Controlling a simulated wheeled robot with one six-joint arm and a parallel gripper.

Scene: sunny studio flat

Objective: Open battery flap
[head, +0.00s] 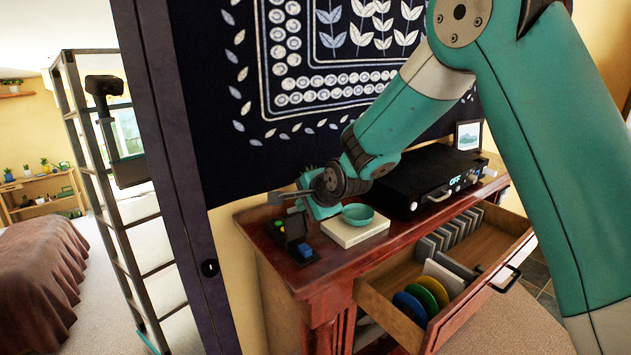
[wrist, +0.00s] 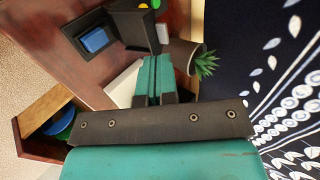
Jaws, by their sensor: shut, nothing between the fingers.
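A small black device (wrist: 73,25) lies on the wooden cabinet top, and it also shows in the head view (head: 309,260). A blue block (wrist: 95,40) sits in its recess. A dark panel (wrist: 134,20), which looks like the battery flap, stands raised beside the recess; in the head view the raised panel (head: 294,227) stands between the blue block and a green spot. My gripper (wrist: 153,60) has its teal fingers together and empty, with tips close to the panel's edge. I cannot tell whether they touch. It also shows in the head view (head: 320,211).
A potted plant (wrist: 205,64) is close to my fingers. A black player (head: 415,185) is farther right. The open drawer (head: 388,316) juts out with discs inside. A patterned hanging (head: 240,120) covers the wall behind.

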